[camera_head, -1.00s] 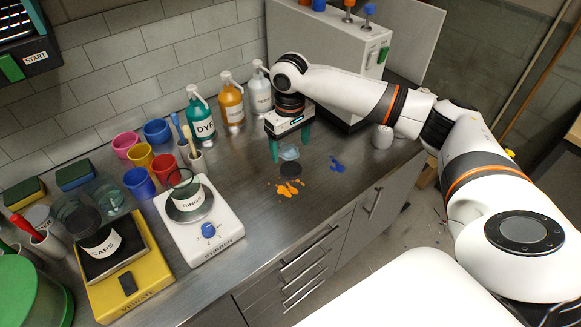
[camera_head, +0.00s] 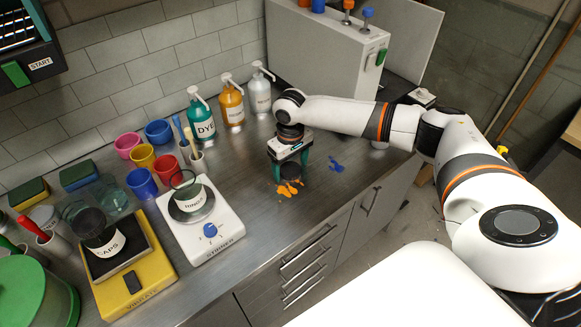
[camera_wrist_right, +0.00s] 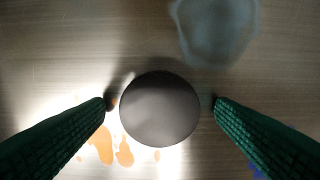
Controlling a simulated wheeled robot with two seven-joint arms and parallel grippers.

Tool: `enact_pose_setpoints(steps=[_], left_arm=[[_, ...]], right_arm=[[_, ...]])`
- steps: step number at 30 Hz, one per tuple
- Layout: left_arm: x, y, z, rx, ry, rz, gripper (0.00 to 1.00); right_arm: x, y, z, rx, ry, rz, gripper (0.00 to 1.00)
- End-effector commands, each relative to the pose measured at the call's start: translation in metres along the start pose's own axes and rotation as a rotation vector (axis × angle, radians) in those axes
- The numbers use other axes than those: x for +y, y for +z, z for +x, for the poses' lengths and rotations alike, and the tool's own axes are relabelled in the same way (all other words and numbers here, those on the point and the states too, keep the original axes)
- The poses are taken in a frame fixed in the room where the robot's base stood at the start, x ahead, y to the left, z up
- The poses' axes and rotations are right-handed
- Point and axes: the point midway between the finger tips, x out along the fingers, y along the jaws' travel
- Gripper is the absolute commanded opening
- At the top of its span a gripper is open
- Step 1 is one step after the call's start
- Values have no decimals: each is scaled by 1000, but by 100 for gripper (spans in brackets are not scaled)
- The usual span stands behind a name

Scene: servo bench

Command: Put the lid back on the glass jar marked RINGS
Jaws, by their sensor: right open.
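The glass jar marked RINGS (camera_head: 193,201) stands open on the round plate of the white stirrer (camera_head: 226,225). A dark round lid (camera_head: 287,171) lies on the bench to its right, and it fills the middle of the right wrist view (camera_wrist_right: 160,109). My right gripper (camera_head: 290,170) is over the lid, pointing down. Its green fingers are open, with one tip on each side of the lid (camera_wrist_right: 161,103) and a small gap at each side. My left gripper is out of view.
Orange splashes (camera_head: 287,191) and blue splashes (camera_head: 336,164) mark the bench beside the lid. A pale puddle (camera_wrist_right: 217,30) lies behind it. Pump bottles (camera_head: 232,105) and coloured cups (camera_head: 141,182) stand at the back left. The jar marked CAPS (camera_head: 103,246) is on a yellow machine (camera_head: 150,277).

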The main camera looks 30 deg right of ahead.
Motion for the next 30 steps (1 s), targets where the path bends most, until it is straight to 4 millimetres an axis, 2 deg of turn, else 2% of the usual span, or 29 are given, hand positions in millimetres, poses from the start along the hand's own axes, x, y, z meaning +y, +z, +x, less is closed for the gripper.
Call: enact_pose_setpoints(steps=[10, 19, 30], left_arm=[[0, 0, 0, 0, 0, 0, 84], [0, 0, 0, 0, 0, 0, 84], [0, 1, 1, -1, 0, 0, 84]], right_arm=[[0, 0, 1, 0, 0, 0, 79], [0, 0, 1, 0, 0, 0, 31], [0, 0, -1, -1, 0, 0, 30]])
